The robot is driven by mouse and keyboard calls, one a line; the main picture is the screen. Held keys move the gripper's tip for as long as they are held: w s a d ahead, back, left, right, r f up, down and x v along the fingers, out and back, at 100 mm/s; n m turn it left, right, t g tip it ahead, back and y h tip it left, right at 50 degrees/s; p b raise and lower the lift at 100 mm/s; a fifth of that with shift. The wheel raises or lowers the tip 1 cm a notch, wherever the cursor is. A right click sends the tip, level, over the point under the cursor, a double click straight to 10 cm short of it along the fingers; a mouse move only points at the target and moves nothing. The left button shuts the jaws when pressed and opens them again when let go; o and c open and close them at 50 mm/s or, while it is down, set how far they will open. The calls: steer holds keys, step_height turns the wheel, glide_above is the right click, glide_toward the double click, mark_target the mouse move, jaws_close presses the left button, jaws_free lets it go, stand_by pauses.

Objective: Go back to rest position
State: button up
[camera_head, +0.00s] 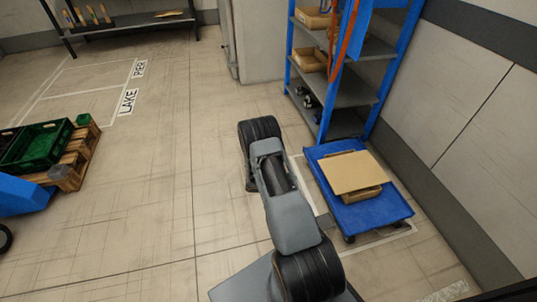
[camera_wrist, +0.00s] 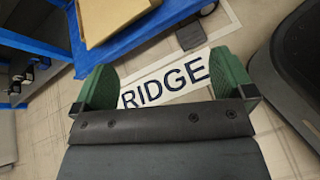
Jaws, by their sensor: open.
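My gripper (camera_wrist: 166,84) shows in the wrist view with its two green fingers wide apart. It is open, and nothing is between the fingers. Beyond them lies the floor with a white label reading "RIDGE" (camera_wrist: 176,80), partly covered by the fingers. In the head view my arm reaches forward over the floor, left of the blue cart, and my gripper is hidden behind the arm.
A blue cart (camera_head: 372,215) carrying a flat cardboard box (camera_head: 352,172) stands right of my arm. A blue shelf rack (camera_head: 347,92) stands behind it. Green crates (camera_head: 38,143) sit on a wooden pallet (camera_head: 73,163) at left. The middle-left floor is clear.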

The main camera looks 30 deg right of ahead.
steer(key=w+a+r+m+t+y+p, duration=0.1)
steer(key=a+r+m+p, duration=0.3)
steer(key=r, duration=0.7)
steer(key=a+r+y+p, duration=0.2)
steer(key=r+p, duration=0.3)
steer(key=r, duration=0.7)
steer(key=w+a+r+m+t+y+p, duration=0.1)
steer(key=a+r+m+p, duration=0.3)
steer(key=r, duration=0.7)
steer(key=s+a+r+t+y+p, duration=0.2)
steer(key=s+a+r+p, duration=0.1)
steer(key=r, duration=0.7)
steer(key=s+a+r+m+t+y+p, duration=0.1)
steer(key=s+a+r+t+y+p, duration=0.1)
steer(key=a+r+p, duration=0.4)
steer(key=s+a+r+t+y+p, duration=0.3)
steer(key=r+p, duration=0.5)
steer(key=r, duration=0.7)
steer(key=shift+s+a+m, duration=0.3)
steer(key=shift+s+a, duration=0.55)
steer(key=shift+a, duration=0.3)
